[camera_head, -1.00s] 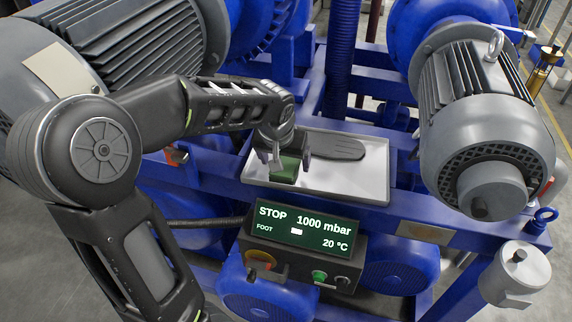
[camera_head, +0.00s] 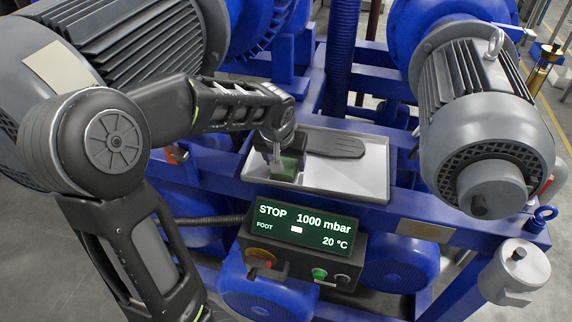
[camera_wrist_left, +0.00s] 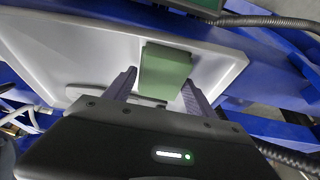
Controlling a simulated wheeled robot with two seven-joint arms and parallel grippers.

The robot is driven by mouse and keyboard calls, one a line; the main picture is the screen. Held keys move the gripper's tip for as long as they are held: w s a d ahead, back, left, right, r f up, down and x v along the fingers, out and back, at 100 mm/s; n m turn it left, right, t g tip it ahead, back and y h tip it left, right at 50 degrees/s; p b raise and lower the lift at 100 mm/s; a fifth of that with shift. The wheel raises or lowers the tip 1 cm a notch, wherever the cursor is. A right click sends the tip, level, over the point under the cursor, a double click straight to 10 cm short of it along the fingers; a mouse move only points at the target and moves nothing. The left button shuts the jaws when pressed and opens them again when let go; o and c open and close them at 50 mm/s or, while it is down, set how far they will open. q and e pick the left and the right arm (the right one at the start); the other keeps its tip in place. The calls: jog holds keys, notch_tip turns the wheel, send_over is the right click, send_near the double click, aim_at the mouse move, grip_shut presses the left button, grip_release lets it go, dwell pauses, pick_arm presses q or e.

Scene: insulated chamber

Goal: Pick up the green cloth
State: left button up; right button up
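The green cloth (camera_head: 284,170) is a small folded block at the left end of a light grey tray (camera_head: 367,178). In the left wrist view the cloth (camera_wrist_left: 164,72) lies between the two fingers of my left gripper (camera_wrist_left: 158,86). The fingers are apart, with a visible gap on the left side of the cloth; the right finger is very close to its edge, and I cannot tell whether it touches. In the head view my left gripper (camera_head: 282,158) points down over the cloth and partly hides it. My right gripper is not in view.
A control box with a lit display (camera_head: 303,227) stands in front of the tray. A grey motor (camera_head: 487,125) is on the right. The tray's right part is bare.

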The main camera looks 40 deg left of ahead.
aim_at(285, 163)
pick_arm(q)
jog(key=c, duration=1.1)
notch_tip(285, 163, up, 10)
jog(key=shift+r, duration=0.1)
dwell(0.3)
